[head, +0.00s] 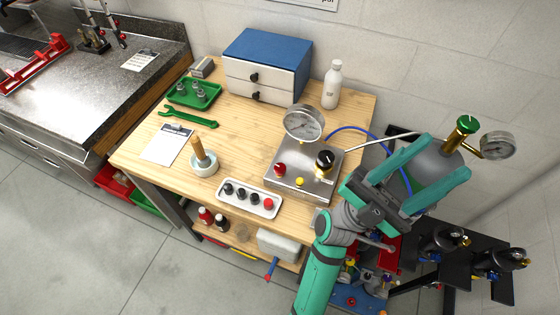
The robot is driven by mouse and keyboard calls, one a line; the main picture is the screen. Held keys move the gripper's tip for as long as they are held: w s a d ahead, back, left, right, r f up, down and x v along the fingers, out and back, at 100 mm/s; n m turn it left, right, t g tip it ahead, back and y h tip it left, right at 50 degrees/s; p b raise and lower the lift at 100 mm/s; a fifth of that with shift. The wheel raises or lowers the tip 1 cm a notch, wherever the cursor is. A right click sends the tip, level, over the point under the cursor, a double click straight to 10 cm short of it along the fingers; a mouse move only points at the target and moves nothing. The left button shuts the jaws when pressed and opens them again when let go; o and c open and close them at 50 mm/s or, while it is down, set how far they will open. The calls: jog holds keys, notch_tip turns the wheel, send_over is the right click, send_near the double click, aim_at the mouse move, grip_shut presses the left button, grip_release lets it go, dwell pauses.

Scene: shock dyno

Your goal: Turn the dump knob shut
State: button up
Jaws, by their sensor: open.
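A silver control box (297,196) stands at the front right of the wooden bench. It carries a red knob (279,170), a black knob (324,158) with a brass base, a small yellow part (299,181) and a round gauge (304,123). No label that I can read marks the dump knob. A green knob (467,125) tops a brass valve on the grey cylinder at the right. My gripper (447,155) is open, with nothing visible between its fingers. It is right of the control box, its fingers pointing up and right, overlapping the cylinder in the picture.
A blue hose (345,128) and a metal rod pass behind the box. A tray of knobs (249,198), a mortar (204,164), a white bottle (333,85) and a blue-topped drawer cabinet (267,62) stand on the bench. Dark brackets (450,265) are at the lower right.

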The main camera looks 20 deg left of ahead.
jog(key=s+d+r+m+g+y, duration=0.1)
jog(key=d+r+m+g+y, duration=0.1)
jog(key=m+g, duration=0.6)
jog(key=d+r+m+g+y, duration=0.1)
jog(key=d+m+g, duration=0.2)
jog(key=m+g, duration=0.5)
jog(key=n+t+y, duration=0.5)
jog(key=n+y, duration=0.7)
jog(key=y, duration=1.5)
send_near(280, 167)
notch_tip(280, 167, down, 8)
jog(key=shift+w+a, duration=0.15)
jog(key=shift+c, duration=0.7)
jog(key=c, duration=0.9)
